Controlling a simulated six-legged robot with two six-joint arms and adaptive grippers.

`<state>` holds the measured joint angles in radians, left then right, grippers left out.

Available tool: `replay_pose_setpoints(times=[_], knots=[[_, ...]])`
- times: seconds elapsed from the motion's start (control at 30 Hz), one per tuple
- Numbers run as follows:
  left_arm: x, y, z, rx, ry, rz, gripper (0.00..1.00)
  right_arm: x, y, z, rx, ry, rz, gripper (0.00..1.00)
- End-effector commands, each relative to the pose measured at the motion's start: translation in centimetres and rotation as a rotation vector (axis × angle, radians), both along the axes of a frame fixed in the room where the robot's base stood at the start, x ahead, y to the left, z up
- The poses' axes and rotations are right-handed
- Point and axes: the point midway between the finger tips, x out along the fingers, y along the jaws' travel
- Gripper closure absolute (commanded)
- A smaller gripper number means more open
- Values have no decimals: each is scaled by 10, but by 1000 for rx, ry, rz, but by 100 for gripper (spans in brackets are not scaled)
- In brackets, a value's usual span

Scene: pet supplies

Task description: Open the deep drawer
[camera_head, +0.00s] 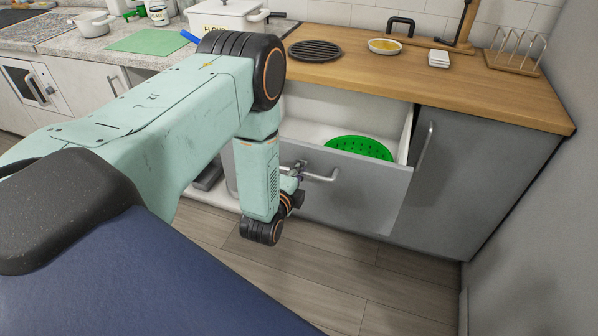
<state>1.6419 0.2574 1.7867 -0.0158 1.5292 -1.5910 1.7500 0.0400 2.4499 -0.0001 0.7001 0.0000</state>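The deep drawer (350,192) has a grey front and stands pulled out from the counter, with its white inside showing. A green colander (359,147) lies in it. The drawer's metal bar handle (322,178) is on the front face. My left gripper (299,168) is at the left end of this handle, partly hidden by my own wrist. It is small in view, and I cannot tell whether its fingers are closed around the bar. My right gripper is not in view.
A grey cabinet door (480,180) is right of the drawer, beside a grey wall. The wood floor (340,270) in front is clear.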

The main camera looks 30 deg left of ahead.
Motion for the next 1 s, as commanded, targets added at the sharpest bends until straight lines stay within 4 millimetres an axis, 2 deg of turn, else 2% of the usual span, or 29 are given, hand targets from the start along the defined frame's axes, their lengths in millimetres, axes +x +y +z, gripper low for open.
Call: replay_pose_setpoints(times=[0.03,0.2,0.57,0.67,1.0], knots=[[0,0,0,0,1,0,79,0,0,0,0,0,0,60],[-2,-1,-1,-1,4,-1,66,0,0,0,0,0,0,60],[-9,-2,-2,-1,9,-1,66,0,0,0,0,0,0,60],[-21,-5,0,-2,11,-1,66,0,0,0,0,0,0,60],[-86,-21,14,-2,11,-1,66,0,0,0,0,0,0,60]])
